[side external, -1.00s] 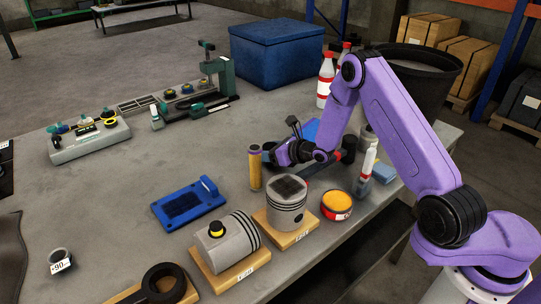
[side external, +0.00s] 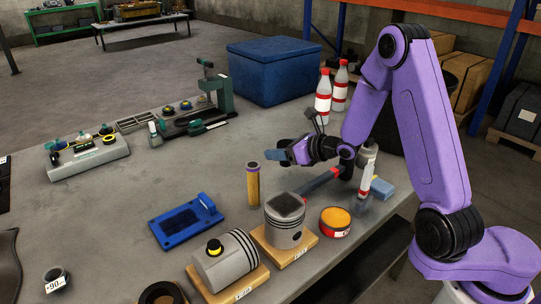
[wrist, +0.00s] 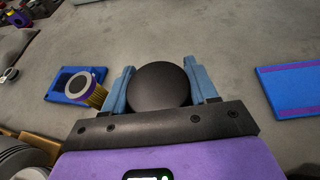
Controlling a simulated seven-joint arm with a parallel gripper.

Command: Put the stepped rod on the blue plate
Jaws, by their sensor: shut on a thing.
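My gripper (wrist: 160,87) has its two light blue fingers on either side of a dark round thing (wrist: 160,86). I take it for the stepped rod seen end-on; its steps and lower part are hidden. In the side view my gripper (side external: 299,151) is above the table behind the gold cylinder. A flat blue plate with purplish bands (wrist: 290,88) lies on the table to the right of my gripper in the wrist view. A second blue thing, a tray with a dark recess and handle (side external: 186,221), lies at the left; I cannot tell which is the task's plate.
The upright gold cylinder (side external: 253,185) stands near my gripper. A piston (side external: 285,224) on a wooden block, a lying piston (side external: 225,262) and an orange-topped tin (side external: 335,222) are in front. Bottles (side external: 323,97) stand behind. The table's middle left is clear.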

